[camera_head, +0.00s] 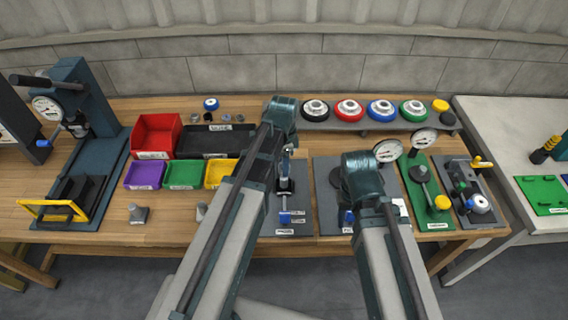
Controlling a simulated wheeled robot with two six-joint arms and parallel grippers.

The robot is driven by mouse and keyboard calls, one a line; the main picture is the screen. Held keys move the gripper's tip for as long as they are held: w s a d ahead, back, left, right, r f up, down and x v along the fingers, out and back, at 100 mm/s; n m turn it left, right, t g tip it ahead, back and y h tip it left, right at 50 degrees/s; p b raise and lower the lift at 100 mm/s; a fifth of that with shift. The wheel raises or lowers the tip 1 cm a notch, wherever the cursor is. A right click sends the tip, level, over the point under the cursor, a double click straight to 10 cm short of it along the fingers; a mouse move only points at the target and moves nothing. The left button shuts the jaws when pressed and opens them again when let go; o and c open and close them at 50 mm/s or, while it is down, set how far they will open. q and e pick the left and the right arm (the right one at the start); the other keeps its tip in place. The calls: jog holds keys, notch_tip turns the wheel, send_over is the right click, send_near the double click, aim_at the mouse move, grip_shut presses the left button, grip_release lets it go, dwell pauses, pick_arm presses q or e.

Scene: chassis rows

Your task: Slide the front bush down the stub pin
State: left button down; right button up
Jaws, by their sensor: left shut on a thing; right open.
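My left gripper (287,152) is at the back of a narrow dark plate (271,228), partly covered by my own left arm. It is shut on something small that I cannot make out. Below it in the picture, a dark upright part (286,184) stands on the plate. A small blue part (285,218) sits near the plate's front edge, beside white labels. I cannot tell which part is the front bush or the stub pin. My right wrist (362,175) hangs over the grey plate (328,205) to the right. Its open fingers are mostly hidden behind the wrist.
Red (157,134), purple (145,173), green (185,173) and yellow (217,172) bins stand left of my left arm. A shelf with coloured rings (348,110) is at the back. A green gauge plate (423,194) stands right.

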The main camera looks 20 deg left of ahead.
pick_arm(q)
jog(key=shift+f, duration=0.6)
pick_arm(e)
jog(key=shift+f, duration=0.6)
pick_arm(q)
jog(key=shift+f+b, duration=1.25)
jog(key=shift+b, duration=0.25)
pick_arm(e)
jog(key=shift+f, duration=1.25)
pick_arm(q)
jog(key=shift+f+b, duration=0.65)
pick_arm(e)
jog(key=shift+f, duration=0.65)
pick_arm(q)
jog(key=shift+c, duration=1.4)
grip_release()
jog(key=shift+r, duration=0.1)
pick_arm(e)
jog(key=shift+r, duration=0.15)
pick_arm(q)
notch_tip(320, 180, up, 14)
jog(key=p, duration=1.4)
pick_arm(e)
notch_tip(320, 180, up, 14)
